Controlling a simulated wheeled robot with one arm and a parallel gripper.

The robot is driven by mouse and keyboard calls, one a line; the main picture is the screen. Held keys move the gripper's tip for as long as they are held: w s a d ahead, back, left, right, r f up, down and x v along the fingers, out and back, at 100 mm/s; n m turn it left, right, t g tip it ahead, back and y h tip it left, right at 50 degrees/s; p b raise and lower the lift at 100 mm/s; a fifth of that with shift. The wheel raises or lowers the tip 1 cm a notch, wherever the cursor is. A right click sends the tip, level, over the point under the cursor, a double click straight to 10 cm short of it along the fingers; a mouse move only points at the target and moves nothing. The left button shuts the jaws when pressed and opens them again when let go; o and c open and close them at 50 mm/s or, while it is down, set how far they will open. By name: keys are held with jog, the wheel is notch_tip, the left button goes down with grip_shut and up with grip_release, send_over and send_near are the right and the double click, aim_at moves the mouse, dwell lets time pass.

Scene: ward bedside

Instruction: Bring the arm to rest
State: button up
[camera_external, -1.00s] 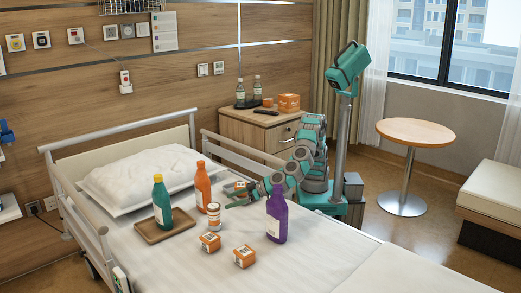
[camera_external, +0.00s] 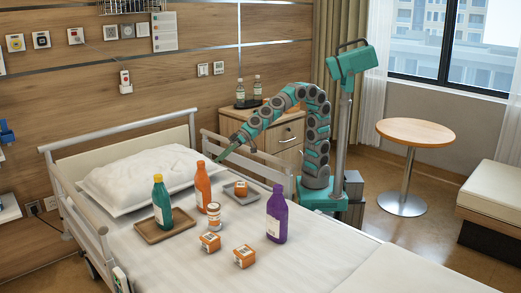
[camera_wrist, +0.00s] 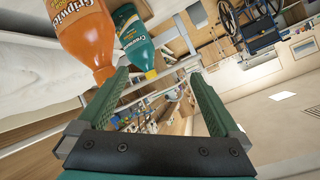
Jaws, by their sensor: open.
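My gripper (camera_external: 222,156) is open and empty, raised above the far side of the bed near the pillow, with my arm arched up behind it. In the wrist view its two green fingers (camera_wrist: 158,78) stand wide apart with nothing between them. The orange bottle (camera_external: 203,186) stands below and left of it in the external view. The orange bottle (camera_wrist: 82,35) and the green bottle (camera_wrist: 134,40) show beyond the left finger in the wrist view, apart from the fingers as far as I can tell.
On the bed stand a brown tray (camera_external: 150,238) with the green bottle (camera_external: 161,203), a small grey tray (camera_external: 231,196) with an orange box (camera_external: 241,188), a jar (camera_external: 214,216), two more orange boxes (camera_external: 210,242) and a purple bottle (camera_external: 277,214). A bed rail (camera_external: 262,158) and cabinet (camera_external: 284,135) are close to my arm.

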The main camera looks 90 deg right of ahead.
jog(key=s+d+f+g+h+p, duration=0.1)
jog(key=s+d+f+g+h, duration=0.1)
jog(key=s+d, duration=0.9)
jog(key=s+d+f+m+g+h, duration=0.1)
jog(key=s+d+f+g+h, duration=0.2)
jog(key=s+d, duration=0.7)
jog(key=s+d+f+m+g+h+p, duration=0.1)
jog(key=s+d+f+g, duration=0.4)
jog(key=d, duration=1.1)
jog(key=s+f+h, duration=0.1)
jog(key=s+f, duration=0.2)
jog(key=s, duration=0.3)
jog(key=shift+s+g+h+p, duration=0.35)
jog(key=shift+g+h, duration=0.05)
